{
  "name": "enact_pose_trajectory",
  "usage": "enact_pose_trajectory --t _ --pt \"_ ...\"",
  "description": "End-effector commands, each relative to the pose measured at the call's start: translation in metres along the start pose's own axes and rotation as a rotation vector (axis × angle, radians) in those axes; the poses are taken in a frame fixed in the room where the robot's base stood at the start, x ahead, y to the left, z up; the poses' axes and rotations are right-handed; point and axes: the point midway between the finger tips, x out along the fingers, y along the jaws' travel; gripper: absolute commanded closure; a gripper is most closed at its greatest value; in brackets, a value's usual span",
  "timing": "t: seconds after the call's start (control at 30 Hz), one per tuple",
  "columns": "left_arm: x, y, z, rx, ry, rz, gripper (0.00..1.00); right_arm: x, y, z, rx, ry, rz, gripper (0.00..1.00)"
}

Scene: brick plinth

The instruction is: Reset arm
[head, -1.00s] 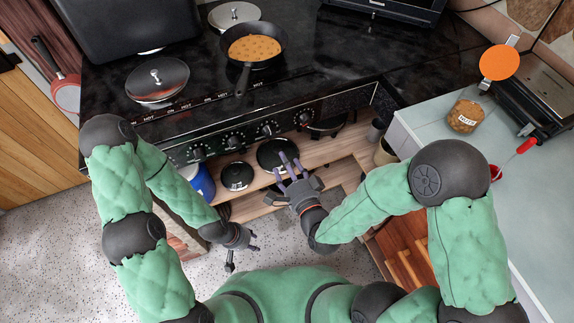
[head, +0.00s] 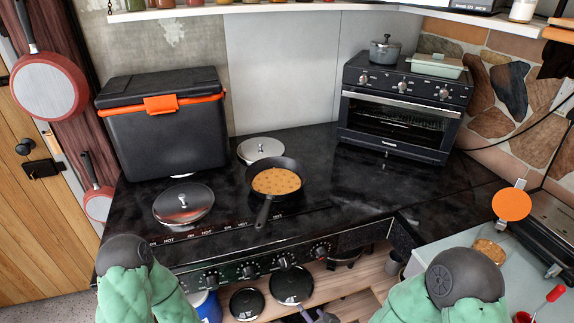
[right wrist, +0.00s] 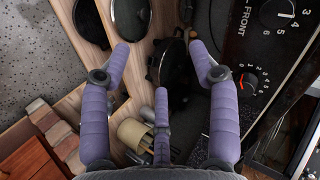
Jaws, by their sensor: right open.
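My right gripper (right wrist: 160,62) is open and empty in the right wrist view. Its purple fingers are spread in front of the stove's knob panel and the shelf below it. In the head view only its fingertips (head: 318,315) show at the bottom edge, below the stove front. My left gripper is outside the head view; only the upper part of that arm shows at the lower left.
Lids (head: 291,284) stand on the wooden shelf below. A counter (head: 470,285) is at the right.

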Motion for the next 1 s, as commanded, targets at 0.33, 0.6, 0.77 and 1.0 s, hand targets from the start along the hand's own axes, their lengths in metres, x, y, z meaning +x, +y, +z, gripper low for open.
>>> enact_pose_trajectory --t 0.33,0.6,0.77,1.0 --pt "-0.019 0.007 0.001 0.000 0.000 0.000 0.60 -0.002 0.086 0.034 -0.220 -0.322 0.303 0.39" --pt "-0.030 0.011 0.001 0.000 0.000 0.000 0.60 -0.027 0.139 0.072 -0.340 -0.618 0.414 0.39" --pt "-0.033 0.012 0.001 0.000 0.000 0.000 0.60 -0.039 0.154 0.086 -0.373 -0.727 0.429 0.39" --pt "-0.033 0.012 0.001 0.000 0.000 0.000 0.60 -0.044 0.159 0.092 -0.385 -0.764 0.431 0.39"
